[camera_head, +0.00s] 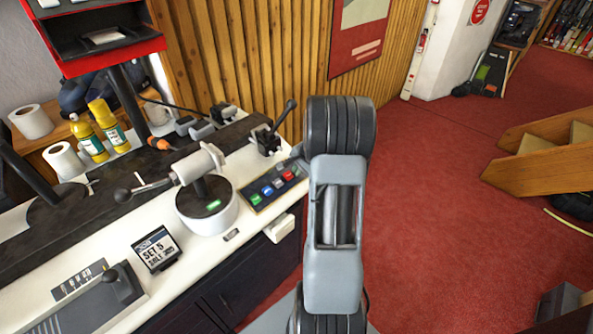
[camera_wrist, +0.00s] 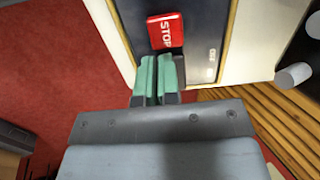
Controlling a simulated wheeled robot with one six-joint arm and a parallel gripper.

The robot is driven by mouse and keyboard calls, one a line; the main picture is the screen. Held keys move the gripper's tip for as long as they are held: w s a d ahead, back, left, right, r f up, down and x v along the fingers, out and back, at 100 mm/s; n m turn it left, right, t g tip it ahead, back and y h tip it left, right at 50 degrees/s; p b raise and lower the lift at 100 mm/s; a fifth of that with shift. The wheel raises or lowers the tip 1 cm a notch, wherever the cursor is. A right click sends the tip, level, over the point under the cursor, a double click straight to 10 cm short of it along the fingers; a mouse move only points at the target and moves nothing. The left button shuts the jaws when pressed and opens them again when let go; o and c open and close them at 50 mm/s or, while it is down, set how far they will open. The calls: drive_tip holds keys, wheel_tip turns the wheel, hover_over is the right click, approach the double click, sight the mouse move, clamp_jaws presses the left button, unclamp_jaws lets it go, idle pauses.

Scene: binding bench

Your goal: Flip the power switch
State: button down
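A dark control panel (camera_head: 258,207) with green, blue and red buttons is set in the white bench top. Its red STOP button (camera_head: 287,175) also shows in the wrist view (camera_wrist: 166,30), just beyond my gripper (camera_wrist: 157,62). My gripper's two green fingers are together, with nothing visible between them, and point at the panel. I cannot tell whether they touch it. A small pale marked patch (camera_wrist: 211,63) lies on the panel beside the STOP button. It is too small to tell whether it is the power switch. In the head view my arm hides most of the gripper.
A white round machine (camera_head: 207,208) with a lever stands left of the panel. A black lever (camera_head: 275,130) rises behind it. A SET 5 display (camera_head: 155,248) stands on the bench. The slatted wood wall (camera_head: 240,60) is close behind. Red floor (camera_head: 430,220) is open to the right.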

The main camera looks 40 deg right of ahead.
drive_tip(key=shift+s+d+f, duration=0.1)
drive_tip(key=shift+s+f, duration=0.05)
drive_tip(key=shift+f, duration=0.1)
drive_tip(key=shift+d+r, duration=0.2)
drive_tip(key=shift+d, duration=0.55)
drive_tip(key=shift+r, duration=0.15)
drive_tip(key=shift+r+p, duration=0.25)
drive_tip(key=shift+p, duration=0.2)
drive_tip(key=d+p+v, duration=0.1)
drive_tip(key=p+v, duration=0.1)
drive_tip(key=v, duration=1.1)
drive_tip(key=shift+d, duration=0.1)
